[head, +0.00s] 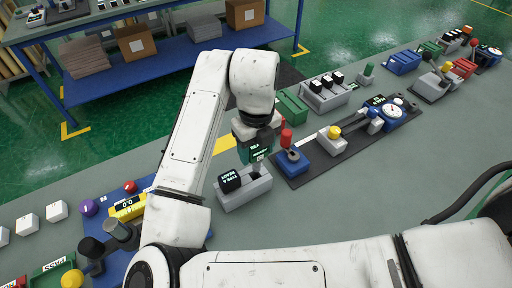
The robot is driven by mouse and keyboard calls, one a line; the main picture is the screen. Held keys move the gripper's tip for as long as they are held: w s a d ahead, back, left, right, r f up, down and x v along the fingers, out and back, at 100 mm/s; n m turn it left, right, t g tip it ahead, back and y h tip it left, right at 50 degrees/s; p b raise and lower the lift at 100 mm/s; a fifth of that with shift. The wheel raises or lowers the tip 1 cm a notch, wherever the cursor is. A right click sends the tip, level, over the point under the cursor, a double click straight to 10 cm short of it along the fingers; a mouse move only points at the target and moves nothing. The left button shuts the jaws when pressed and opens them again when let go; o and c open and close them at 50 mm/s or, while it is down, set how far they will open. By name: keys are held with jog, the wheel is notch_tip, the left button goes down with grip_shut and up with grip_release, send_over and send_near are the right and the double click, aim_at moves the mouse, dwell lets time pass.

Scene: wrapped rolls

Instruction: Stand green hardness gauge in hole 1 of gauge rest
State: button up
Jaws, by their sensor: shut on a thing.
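My gripper (258,136) points down above the grey gauge rest (245,202) and is shut on the green hardness gauge (262,156). The gauge is a dark green block with small pale markings, hanging upright; its lower end is over or just entering the right part of the rest. I cannot tell whether it touches. A black gauge with white lettering (230,182) stands in the left part of the rest. Hole numbers are not readable. The wrist hides the top of the green gauge.
Right of the rest, a dark mat (310,166) carries a blue base with a red knob (287,136), close to the gripper. A green box (291,108) and a grey holder with black blocks (328,96) stand behind. A yellow device (129,207) lies left. Bench in front is clear.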

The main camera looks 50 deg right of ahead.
aim_at(255, 168)
jog(key=shift+w+f, duration=0.1)
jog(key=shift+w, duration=0.15)
jog(key=shift+f+b, duration=3.25)
jog(key=shift+f, duration=0.75)
jog(key=shift+f, duration=0.25)
jog(key=o, duration=1.4)
notch_tip(255, 168, up, 10)
jog(key=shift+b, duration=0.3)
jog(key=shift+d+r, duration=0.1)
jog(key=shift+r, duration=0.35)
jog(key=shift+s, duration=0.1)
